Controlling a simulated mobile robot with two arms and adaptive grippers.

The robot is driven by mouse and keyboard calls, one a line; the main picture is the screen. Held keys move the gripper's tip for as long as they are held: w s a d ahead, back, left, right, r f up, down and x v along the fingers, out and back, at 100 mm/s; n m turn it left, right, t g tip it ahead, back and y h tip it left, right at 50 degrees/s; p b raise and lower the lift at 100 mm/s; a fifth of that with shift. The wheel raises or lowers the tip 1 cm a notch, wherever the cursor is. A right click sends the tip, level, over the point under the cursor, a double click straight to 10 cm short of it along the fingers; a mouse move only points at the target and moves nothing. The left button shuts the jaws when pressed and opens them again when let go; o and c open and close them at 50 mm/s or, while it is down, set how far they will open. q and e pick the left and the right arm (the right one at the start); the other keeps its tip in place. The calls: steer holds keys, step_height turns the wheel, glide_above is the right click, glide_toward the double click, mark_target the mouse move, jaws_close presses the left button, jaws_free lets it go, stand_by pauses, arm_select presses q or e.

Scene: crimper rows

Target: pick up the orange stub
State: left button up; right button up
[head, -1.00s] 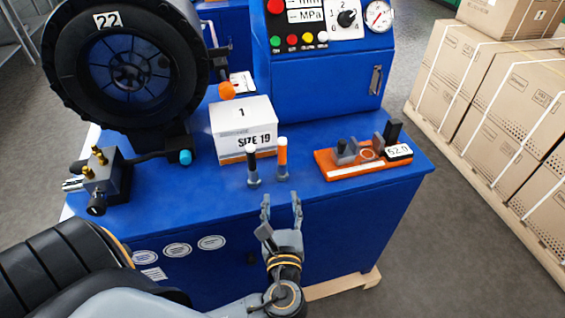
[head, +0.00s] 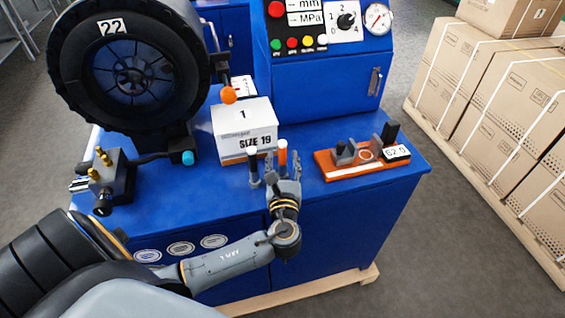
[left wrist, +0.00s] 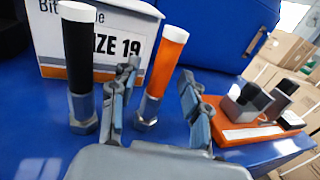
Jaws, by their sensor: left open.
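The orange stub (head: 283,156) stands upright on the blue bench in front of the SIZE 19 box, with a white cap and a metal hex end at its foot. It shows in the left wrist view (left wrist: 167,66) between the two fingers, a little beyond their tips. My left gripper (head: 283,166) is open and empty, its fingers reaching towards the stub; it also shows in the left wrist view (left wrist: 160,88). In the head view the gripper hides the stub's lower part. My right gripper is not in view.
A black stub (head: 253,166) stands close to the left of the orange one. The white box (head: 244,130) is just behind. An orange tray (head: 345,172) with dark parts lies to the right. A valve block (head: 112,178) stands at the left.

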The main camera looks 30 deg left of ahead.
arm_select(q)
steer(key=shift+w+a+f, duration=0.1)
steer(key=shift+w+a, duration=0.35)
steer(key=shift+w, duration=0.15)
jaws_close()
